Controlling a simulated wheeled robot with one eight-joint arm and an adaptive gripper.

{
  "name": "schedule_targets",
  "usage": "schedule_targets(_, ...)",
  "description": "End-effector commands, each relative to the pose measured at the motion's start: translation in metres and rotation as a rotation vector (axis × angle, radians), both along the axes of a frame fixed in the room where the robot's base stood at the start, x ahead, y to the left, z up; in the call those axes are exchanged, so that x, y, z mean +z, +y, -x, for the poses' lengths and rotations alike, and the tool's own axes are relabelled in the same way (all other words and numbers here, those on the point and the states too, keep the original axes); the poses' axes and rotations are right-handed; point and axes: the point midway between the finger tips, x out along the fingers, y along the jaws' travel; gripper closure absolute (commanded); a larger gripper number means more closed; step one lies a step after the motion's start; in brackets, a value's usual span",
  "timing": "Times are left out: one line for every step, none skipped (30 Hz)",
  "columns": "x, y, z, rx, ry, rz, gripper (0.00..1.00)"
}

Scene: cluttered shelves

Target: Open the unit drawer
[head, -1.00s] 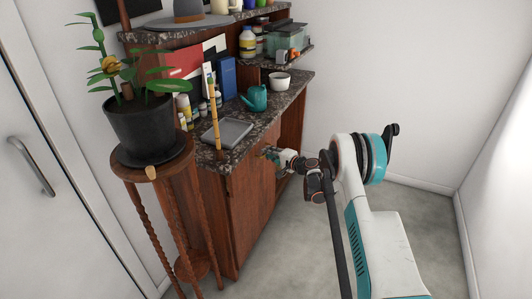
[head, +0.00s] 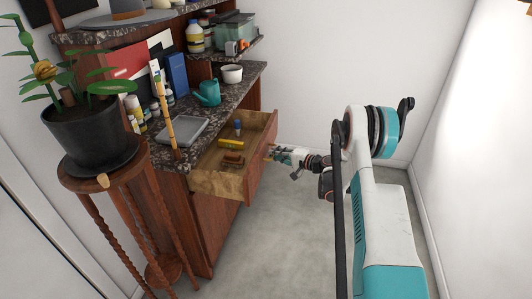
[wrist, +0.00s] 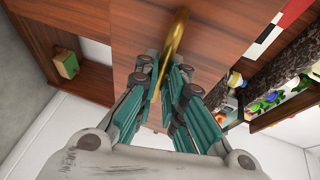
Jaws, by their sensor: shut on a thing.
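The unit drawer (head: 208,182) is pulled out from under the dark stone top of the wooden shelf unit. Inside it lie a yellow item, a brown item and a small blue item. My gripper (head: 275,156) is at the drawer's front face. In the wrist view my gripper (wrist: 165,85) is shut around the brass handle (wrist: 176,44) of the drawer front (wrist: 215,35). The exact contact of the fingertips on the handle is partly hidden by the fingers.
A potted plant (head: 95,135) stands on a tall wooden stand (head: 120,178) left of the unit. The stone top (head: 232,92) bears a teal watering can (head: 208,93), a white bowl (head: 231,74) and a grey tray (head: 182,131). Grey floor (head: 285,235) is clear before the unit.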

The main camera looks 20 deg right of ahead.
Motion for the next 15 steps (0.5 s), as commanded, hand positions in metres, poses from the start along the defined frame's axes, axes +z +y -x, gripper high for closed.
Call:
schedule_targets(-0.0004,-0.0034,0.0027,0.000,0.001,0.001,1.00)
schedule_targets(-0.0004,-0.0050,0.0038,0.000,0.001,0.001,1.00)
schedule_targets(-0.0004,-0.0068,0.0050,0.000,0.001,0.001,1.00)
schedule_targets(-0.0004,-0.0078,0.0057,0.000,0.000,0.001,1.00)
schedule_targets(-0.0005,-0.0085,0.0062,0.000,0.000,0.001,1.00)
schedule_targets(-0.0004,-0.0093,0.0067,0.000,0.000,0.001,1.00)
schedule_targets(-0.0004,-0.0096,0.0070,0.000,0.000,0.001,1.00)
schedule_targets(-0.0004,-0.0098,0.0072,0.000,0.000,0.001,1.00)
schedule_targets(-0.0004,-0.0099,0.0073,0.000,0.000,0.001,1.00)
schedule_targets(-0.0004,-0.0099,0.0074,0.000,0.000,0.001,1.00)
schedule_targets(-0.0004,-0.0099,0.0074,0.000,0.000,0.001,1.00)
schedule_targets(-0.0004,-0.0099,0.0073,0.001,0.000,0.001,1.00)
schedule_targets(-0.0004,-0.0099,0.0073,0.000,0.000,0.001,1.00)
schedule_targets(-0.0004,-0.0099,0.0073,0.000,0.000,0.001,1.00)
schedule_targets(-0.0004,-0.0099,0.0073,0.000,0.000,0.001,1.00)
